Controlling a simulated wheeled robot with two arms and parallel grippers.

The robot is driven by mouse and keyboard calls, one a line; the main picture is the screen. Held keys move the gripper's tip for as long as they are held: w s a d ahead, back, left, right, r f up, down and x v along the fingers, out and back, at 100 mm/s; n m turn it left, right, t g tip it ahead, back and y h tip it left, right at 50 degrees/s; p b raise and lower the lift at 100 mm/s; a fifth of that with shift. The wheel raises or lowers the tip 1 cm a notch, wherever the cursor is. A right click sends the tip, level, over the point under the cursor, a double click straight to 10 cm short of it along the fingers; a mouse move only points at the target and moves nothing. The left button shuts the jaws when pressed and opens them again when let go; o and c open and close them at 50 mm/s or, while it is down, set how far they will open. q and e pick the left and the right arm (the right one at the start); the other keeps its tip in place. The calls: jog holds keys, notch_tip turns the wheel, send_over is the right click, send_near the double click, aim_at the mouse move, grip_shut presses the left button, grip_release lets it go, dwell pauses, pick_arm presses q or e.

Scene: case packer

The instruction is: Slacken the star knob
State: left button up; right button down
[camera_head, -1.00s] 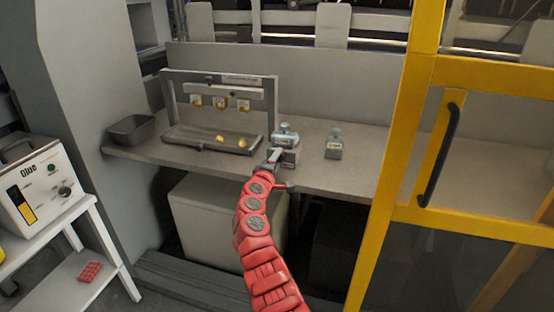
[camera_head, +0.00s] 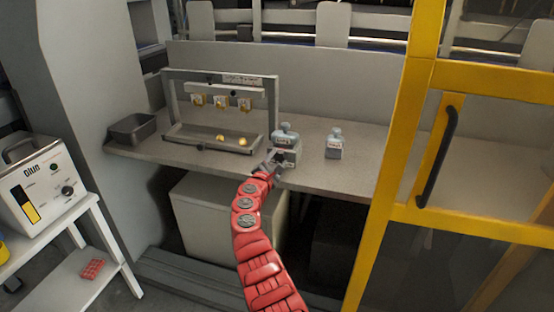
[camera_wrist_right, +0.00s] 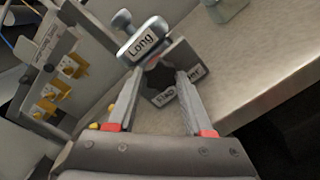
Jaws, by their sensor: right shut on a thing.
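The grey block fixture (camera_head: 287,150) stands at the front edge of the bench, with a rounded grey top piece. In the right wrist view its top piece (camera_wrist_right: 141,39) carries a label reading "Long", and a partly hidden label sits lower on the block. The dark star knob (camera_wrist_right: 158,68) is on the block's front face. My right gripper (camera_wrist_right: 160,76) has its fingers on either side of the star knob and is shut on it; it also shows in the head view (camera_head: 274,160). My left gripper is not in view.
A similar smaller grey unit (camera_head: 334,144) stands to the right on the bench. A rack with yellow-tipped parts (camera_head: 221,101) and a tray (camera_head: 180,131) stand to the left, with a grey bin (camera_head: 131,130) beyond. A yellow-framed door (camera_head: 420,150) bounds the right.

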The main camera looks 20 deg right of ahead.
jog(key=shift+n, duration=0.6)
jog(key=shift+f, duration=0.1)
jog(key=shift+c, duration=1.5)
grip_release()
jog(key=shift+s+a, duration=0.1)
jog(key=shift+a, duration=0.05)
jog(key=shift+s+a+p, duration=0.2)
jog(key=shift+p, duration=0.3)
jog(key=p+v, duration=0.2)
jog(key=v, duration=1.4)
jog(key=shift+s+p, duration=0.3)
